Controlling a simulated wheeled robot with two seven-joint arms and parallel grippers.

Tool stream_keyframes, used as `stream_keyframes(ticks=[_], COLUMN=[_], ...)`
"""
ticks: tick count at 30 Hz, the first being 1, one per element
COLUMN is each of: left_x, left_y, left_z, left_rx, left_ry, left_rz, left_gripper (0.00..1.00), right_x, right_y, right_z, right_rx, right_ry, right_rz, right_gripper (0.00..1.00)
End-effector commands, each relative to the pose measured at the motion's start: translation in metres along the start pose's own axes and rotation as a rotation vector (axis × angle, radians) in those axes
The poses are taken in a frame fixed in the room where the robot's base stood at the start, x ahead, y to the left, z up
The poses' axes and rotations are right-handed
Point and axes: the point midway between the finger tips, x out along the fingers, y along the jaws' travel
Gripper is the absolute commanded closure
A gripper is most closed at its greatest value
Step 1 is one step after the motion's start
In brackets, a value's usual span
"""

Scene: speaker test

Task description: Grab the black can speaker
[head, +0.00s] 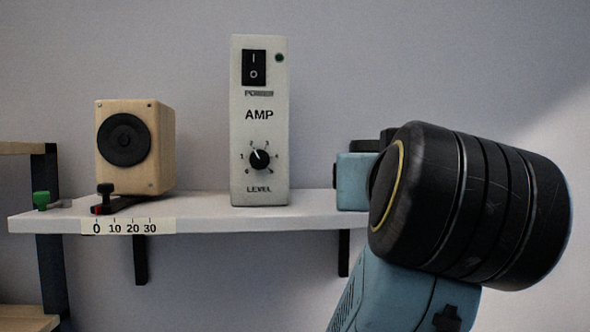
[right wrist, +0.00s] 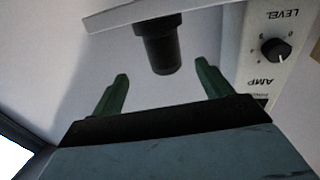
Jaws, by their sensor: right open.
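The black can speaker (right wrist: 162,50) shows in the right wrist view, where the picture is upside down. It is a dark cylinder on the white shelf (right wrist: 150,12). My right gripper (right wrist: 161,68) is open, with one green finger to each side of the can in the picture. Gaps show on both sides, and neither finger touches it. How deep the can sits between the fingers is unclear. In the head view, my right arm hides the can and the fingers. My left gripper is not in view.
The white amp (head: 259,180) stands mid-shelf, close to the right gripper's side; it also shows in the right wrist view (right wrist: 268,75).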

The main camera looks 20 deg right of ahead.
Motion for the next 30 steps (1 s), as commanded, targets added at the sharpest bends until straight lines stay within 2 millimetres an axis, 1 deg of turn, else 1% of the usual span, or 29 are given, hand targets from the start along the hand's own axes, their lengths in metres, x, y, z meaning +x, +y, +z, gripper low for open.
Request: stream_keyframes(ticks=[1,2,6,9,13,17,20,21,27,30], left_x=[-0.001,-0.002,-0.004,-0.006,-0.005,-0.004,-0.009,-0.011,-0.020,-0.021], left_y=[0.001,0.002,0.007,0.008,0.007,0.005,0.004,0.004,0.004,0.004], left_z=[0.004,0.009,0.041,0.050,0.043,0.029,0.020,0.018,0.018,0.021], left_rx=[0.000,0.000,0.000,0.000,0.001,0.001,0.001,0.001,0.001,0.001], left_ry=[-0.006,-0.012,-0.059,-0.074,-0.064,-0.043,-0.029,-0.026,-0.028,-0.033], left_rz=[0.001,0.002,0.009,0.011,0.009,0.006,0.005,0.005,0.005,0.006], left_gripper=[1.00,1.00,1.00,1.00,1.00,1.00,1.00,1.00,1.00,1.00], right_x=[0.008,0.012,0.030,0.043,0.054,0.060,0.069,0.075,0.104,0.110], right_y=[0.002,0.001,0.001,0.001,0.000,-0.001,-0.002,-0.004,-0.006,-0.007], right_z=[0.000,0.000,0.001,0.001,0.001,0.001,0.001,0.002,0.003,0.003], right_rx=[-0.004,-0.005,-0.006,-0.006,-0.004,-0.002,-0.004,-0.005,-0.003,-0.002], right_ry=[-0.001,0.000,-0.001,-0.002,-0.002,-0.002,-0.006,-0.006,-0.005,-0.003], right_rz=[0.007,0.007,0.006,0.006,0.003,0.001,0.002,0.002,0.004,0.001], right_gripper=[0.22,0.22,0.22,0.22,0.22,0.22,0.22,0.22,0.22,0.22])
